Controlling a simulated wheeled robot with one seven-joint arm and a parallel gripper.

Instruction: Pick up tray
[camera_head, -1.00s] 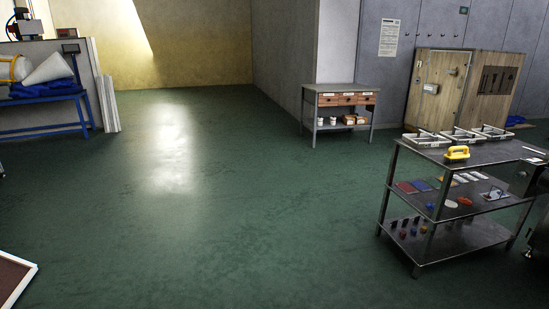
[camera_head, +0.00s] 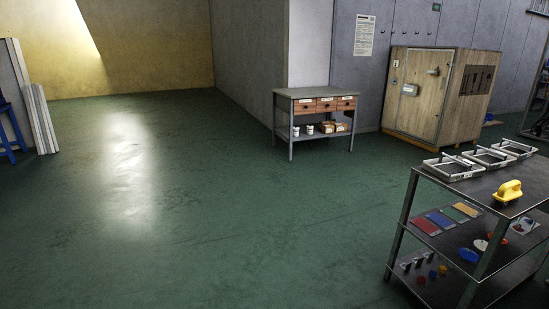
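Three shallow grey-white frame-like trays stand in a row along the far edge of a dark metal cart's top (camera_head: 474,190). The left tray (camera_head: 464,177) is nearest, the middle tray (camera_head: 494,163) is behind it, and the right tray (camera_head: 520,155) is farthest. Each seems to have a bar or handle across it; I cannot tell what lies inside. I cannot tell for sure which of these is the task's tray. My gripper is not in view.
A yellow handled tool (camera_head: 508,191) sits on the cart top, with coloured pieces on the shelves below. A drawer table (camera_head: 315,93) and a wooden cabinet (camera_head: 415,98) stand at the back. Green floor (camera_head: 230,220) is clear at left and centre.

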